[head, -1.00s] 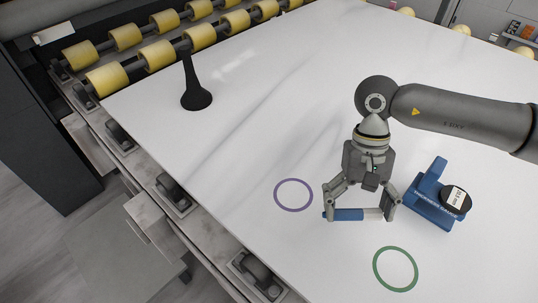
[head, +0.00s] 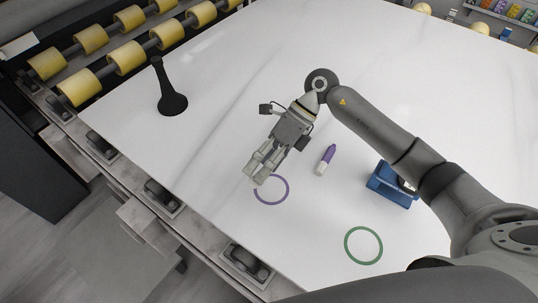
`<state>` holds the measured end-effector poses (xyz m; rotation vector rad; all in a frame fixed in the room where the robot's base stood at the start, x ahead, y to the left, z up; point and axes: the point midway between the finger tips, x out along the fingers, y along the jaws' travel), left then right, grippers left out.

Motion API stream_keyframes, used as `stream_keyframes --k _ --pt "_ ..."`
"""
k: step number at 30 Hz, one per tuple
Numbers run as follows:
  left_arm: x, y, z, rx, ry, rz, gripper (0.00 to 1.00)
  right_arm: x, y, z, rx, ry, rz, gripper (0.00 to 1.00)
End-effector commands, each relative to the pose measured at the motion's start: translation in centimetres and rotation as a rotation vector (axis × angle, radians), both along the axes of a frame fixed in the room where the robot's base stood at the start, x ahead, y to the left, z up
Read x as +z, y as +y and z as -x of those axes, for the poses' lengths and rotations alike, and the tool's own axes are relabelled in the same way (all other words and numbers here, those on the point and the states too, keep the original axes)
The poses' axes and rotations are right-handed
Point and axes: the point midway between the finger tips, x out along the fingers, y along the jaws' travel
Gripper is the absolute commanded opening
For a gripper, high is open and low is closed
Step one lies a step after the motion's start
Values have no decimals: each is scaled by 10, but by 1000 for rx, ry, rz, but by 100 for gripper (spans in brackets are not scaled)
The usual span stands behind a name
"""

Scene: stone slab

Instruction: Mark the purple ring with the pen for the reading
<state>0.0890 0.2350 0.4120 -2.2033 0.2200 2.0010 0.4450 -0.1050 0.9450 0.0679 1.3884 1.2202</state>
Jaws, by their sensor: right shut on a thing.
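The purple ring (head: 287,191) is marked on the white slab, left of the green ring. My right gripper (head: 257,175) is over its upper left edge, pointing down and leftward, and covers part of the ring. Its fingers are shut on the blue-and-white pen, which they hide almost wholly. I cannot tell whether the pen touches the slab. A purple-and-white pen (head: 326,160) lies free on the slab, right of the gripper. My left gripper is not in view.
A blue gauge (head: 392,187) stands on the slab at the right, partly behind my right arm. The green ring (head: 364,246) is at the front. A black stand with a round foot (head: 172,104) is at the back left. Yellow rollers (head: 130,55) line the far left edge.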

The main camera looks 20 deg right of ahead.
Motion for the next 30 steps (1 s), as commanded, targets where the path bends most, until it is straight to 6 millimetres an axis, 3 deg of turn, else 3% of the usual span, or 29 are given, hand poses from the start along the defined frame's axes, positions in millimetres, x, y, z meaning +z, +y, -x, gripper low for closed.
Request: stream_keyframes --k 3,9,17,30 --pt "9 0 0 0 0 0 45 -1 -9 -2 -155 39 -30 74" --pt "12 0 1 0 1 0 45 -5 -17 -6 -278 60 -57 74" --pt "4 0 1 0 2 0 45 -16 -17 -6 -293 62 -61 74" --pt "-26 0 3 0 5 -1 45 -59 -17 -6 -291 60 -61 74"
